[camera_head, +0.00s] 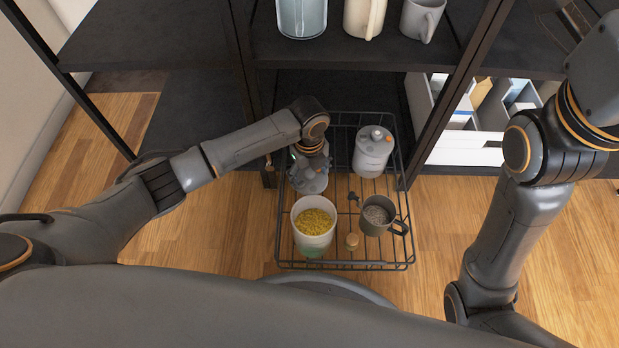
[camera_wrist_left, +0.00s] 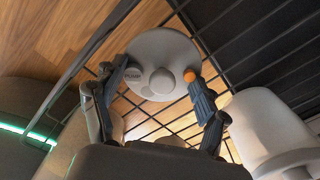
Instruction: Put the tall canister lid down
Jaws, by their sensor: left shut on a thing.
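My left gripper (camera_head: 308,168) is over the left side of a black wire rack (camera_head: 346,265). In the left wrist view its fingers (camera_wrist_left: 157,82) are shut on a pale grey round lid (camera_wrist_left: 160,48) with a small knob, and rack wires show beyond it. An open tall canister (camera_head: 313,246) with yellow contents stands in front of the gripper. I cannot tell whether the lid touches the rack. My right gripper is out of view.
A grey lidded canister (camera_head: 371,160) stands at the rack's back right. Cabinet posts and shelves (camera_head: 350,53) rise behind; wooden floor lies around.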

